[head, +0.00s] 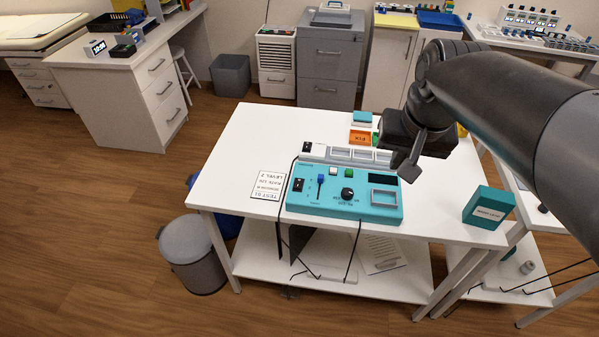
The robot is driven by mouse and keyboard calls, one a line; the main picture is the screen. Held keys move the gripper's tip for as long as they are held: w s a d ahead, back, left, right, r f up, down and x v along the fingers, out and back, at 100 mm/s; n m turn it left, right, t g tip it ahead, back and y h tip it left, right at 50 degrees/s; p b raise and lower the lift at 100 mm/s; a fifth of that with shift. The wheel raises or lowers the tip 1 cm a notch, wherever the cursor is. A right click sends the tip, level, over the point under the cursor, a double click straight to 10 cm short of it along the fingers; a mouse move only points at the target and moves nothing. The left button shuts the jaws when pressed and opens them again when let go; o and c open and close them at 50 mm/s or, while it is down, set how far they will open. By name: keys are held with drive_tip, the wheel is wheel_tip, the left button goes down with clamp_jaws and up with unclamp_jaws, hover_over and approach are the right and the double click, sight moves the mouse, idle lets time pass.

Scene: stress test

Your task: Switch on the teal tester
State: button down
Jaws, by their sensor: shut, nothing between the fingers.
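The teal tester (328,211) lies flat near the front edge of the white table. The markings are too small to read. My gripper (408,177) hangs over the right rear part of the tester, with its fingers shut and empty. It hides part of the tester's back right edge; whether it touches the tester I cannot tell.
A white module strip (345,155) stands right behind the tester. An orange box (360,137) and a blue-topped box (361,118) stand farther back. A printed card (268,186) lies at the left, and a teal box (488,207) stands at the right corner. The table's left rear is clear.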

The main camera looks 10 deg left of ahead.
drive_tip(key=w+a+f+g, duration=0.3)
drive_tip(key=w+a, duration=0.7)
drive_tip(key=w, duration=0.1)
drive_tip(key=g, duration=0.2)
hover_over(298, 186)
drive_tip(key=w, duration=0.3)
wheel_tip(298, 186, down, 9)
drive_tip(key=shift+s+f+h, duration=0.15)
drive_tip(key=shift+s+h, duration=0.05)
drive_tip(key=shift+h, duration=0.2)
drive_tip(key=f, duration=0.4)
drive_tip(key=s+f, duration=0.1)
drive_tip(key=f, duration=0.4)
drive_tip(key=s+f, duration=0.1)
drive_tip(key=f, duration=0.4)
